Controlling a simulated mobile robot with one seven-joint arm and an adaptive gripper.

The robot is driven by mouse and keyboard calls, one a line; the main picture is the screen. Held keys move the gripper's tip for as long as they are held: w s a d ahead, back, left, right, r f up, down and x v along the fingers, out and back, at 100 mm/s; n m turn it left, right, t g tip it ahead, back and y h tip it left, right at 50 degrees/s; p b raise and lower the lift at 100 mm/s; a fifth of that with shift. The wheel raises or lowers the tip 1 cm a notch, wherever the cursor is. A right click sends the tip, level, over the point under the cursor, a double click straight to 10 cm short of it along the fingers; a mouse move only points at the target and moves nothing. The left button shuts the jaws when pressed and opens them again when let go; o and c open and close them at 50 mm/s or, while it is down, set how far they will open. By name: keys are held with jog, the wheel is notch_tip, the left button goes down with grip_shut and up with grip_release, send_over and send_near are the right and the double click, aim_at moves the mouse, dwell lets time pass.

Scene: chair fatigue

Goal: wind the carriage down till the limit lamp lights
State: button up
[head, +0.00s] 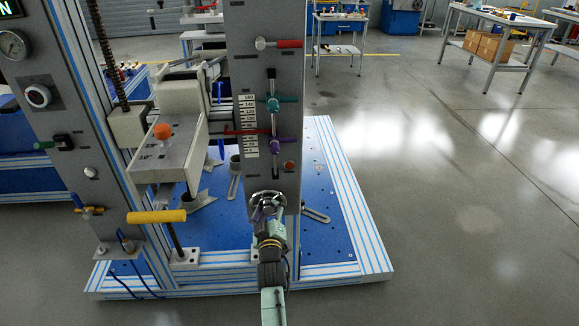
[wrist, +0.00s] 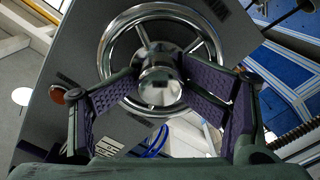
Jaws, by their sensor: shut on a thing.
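A chrome handwheel (head: 268,200) with a round hub sits low on the front of the grey column (head: 262,100); it also shows in the wrist view (wrist: 186,14). My gripper (head: 268,212) reaches it from below. In the wrist view, my purple-padded fingers (wrist: 160,88) are closed on either side of the hub. The pale carriage (head: 165,150) stands left of the column, with a red pointer (head: 240,132) against the white scale (head: 246,125).
Teal (head: 272,103) and purple (head: 275,147) clamps sit in the column slot. A red-handled lever (head: 289,43) is above. The blue base (head: 225,218) lies below. Floor to the right is clear.

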jog(key=shift+w+r, duration=0.1)
jog(key=shift+r, duration=0.1)
jog(key=n, duration=0.4)
jog(key=shift+a, duration=0.1)
jog(key=shift+n, duration=1.2)
jog(key=shift+n, duration=0.9)
jog(key=o, duration=0.7)
jog(key=shift+f, duration=0.1)
